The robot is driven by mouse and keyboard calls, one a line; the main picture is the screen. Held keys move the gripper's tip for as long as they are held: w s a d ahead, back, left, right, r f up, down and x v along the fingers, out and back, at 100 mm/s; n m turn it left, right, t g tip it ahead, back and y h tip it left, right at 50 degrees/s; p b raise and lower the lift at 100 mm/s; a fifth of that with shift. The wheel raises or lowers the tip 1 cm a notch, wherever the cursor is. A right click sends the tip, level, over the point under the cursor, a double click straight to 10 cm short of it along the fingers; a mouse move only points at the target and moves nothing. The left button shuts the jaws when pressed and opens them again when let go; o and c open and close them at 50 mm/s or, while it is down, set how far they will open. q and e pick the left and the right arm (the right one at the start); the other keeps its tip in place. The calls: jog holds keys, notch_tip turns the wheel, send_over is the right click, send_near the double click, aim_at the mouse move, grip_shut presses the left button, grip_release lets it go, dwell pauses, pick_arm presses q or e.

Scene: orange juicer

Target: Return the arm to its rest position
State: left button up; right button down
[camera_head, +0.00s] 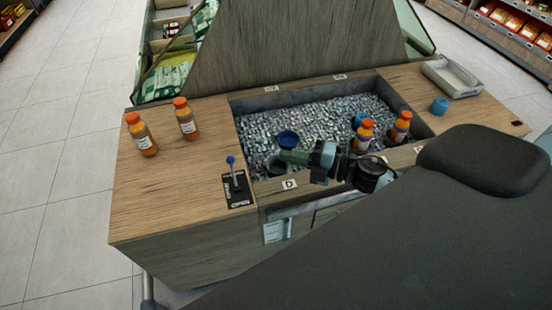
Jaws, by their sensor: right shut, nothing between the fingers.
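My right gripper (293,157) is shut and empty. It is over the near part of the ice-filled bin (325,115), just in front of a blue round cup-like piece (288,138). Its dark arm comes in from the lower right and covers much of the right foreground. A dark round piece (276,167) shows just below the fingertips; whether they touch cannot be told. My left gripper is not in view.
Two orange bottles (140,135) (186,120) stand on the left wooden counter. Two more (363,138) (399,129) stand in the bin's right part, near my wrist. A blue-knobbed lever (235,181) stands front left. A white tray (452,77) and blue cap (439,106) are right.

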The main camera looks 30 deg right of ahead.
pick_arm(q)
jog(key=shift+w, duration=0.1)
pick_arm(e)
jog(key=shift+s+d+r, duration=0.15)
jog(key=shift+d, duration=0.1)
dwell(0.3)
